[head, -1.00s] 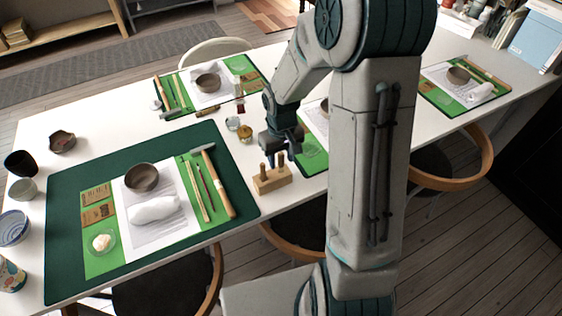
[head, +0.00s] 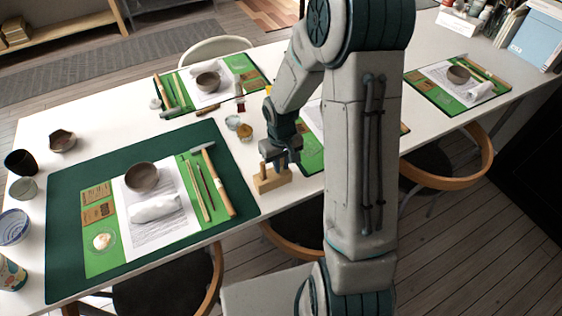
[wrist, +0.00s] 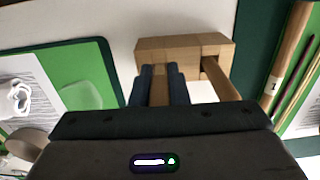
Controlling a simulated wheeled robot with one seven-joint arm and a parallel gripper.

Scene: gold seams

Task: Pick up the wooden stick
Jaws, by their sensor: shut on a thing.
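A small wooden block (head: 271,182) stands on the white table near its front edge, with wooden sticks upright in it. In the wrist view the block (wrist: 185,46) is just ahead of my gripper (wrist: 162,72). The two dark fingers are shut on one wooden stick (wrist: 160,90), which still appears to be in the block. A second wooden stick (wrist: 219,79) stands in the block, to the right of the fingers and apart from them. In the head view my gripper (head: 275,160) is right above the block and hides most of the sticks.
A dark green mat (head: 70,190) to the left bears a bowl (head: 141,177), a mallet (head: 219,180) and thin sticks. Small jars (head: 245,131) stand behind the block. Another place setting with a green sheet (head: 312,155) is partly hidden by my arm.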

